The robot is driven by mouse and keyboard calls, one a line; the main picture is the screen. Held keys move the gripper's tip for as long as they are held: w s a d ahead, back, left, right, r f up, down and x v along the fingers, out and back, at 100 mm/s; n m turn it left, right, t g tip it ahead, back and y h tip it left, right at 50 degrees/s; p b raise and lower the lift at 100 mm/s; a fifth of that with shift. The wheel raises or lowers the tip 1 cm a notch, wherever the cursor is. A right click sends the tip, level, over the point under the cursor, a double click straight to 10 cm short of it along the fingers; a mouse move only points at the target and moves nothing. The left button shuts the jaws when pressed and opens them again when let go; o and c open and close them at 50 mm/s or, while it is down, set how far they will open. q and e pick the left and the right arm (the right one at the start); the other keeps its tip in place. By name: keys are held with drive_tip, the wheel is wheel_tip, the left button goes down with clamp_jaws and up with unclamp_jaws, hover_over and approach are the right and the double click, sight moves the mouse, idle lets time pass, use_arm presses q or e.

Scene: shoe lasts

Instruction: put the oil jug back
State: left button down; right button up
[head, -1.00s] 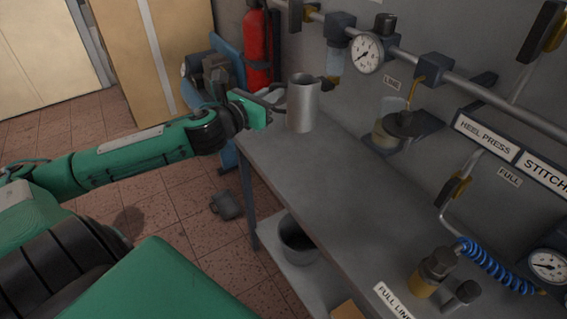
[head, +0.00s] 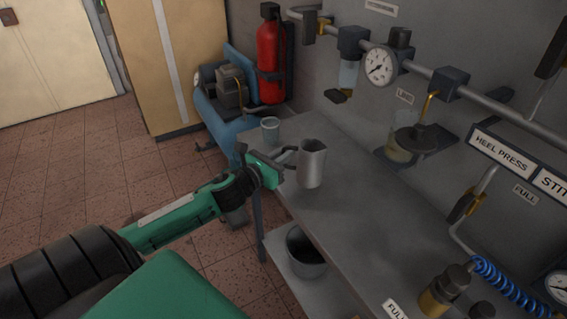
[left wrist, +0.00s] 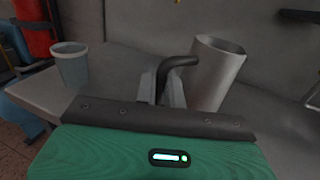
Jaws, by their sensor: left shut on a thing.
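The oil jug (head: 312,165) is a plain grey metal cylinder, upright at the far left end of the grey bench (head: 352,198). My left gripper (head: 284,166) is at the jug's left side, shut on its handle. In the left wrist view the jug (left wrist: 217,75) leans slightly in the picture, and its dark curved handle (left wrist: 180,62) runs down between my fingers. I cannot tell whether the jug's base touches the bench top. My right gripper is not in view.
A small grey-blue cup (head: 270,131) stands at the bench's far end, behind the gripper. A red extinguisher (head: 269,55) and blue compressor (head: 226,105) are beyond. Gauges and a pipe (head: 490,102) line the wall. A dark bin (head: 306,252) sits on the lower shelf. The bench middle is clear.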

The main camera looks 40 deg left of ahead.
use_arm(q)
drive_tip(key=shift+f, duration=1.5)
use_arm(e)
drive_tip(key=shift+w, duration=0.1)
use_arm(q)
drive_tip(key=c, duration=1.9)
unclamp_jaws()
drive_tip(key=shift+f, duration=0.15)
drive_tip(key=o, duration=0.4)
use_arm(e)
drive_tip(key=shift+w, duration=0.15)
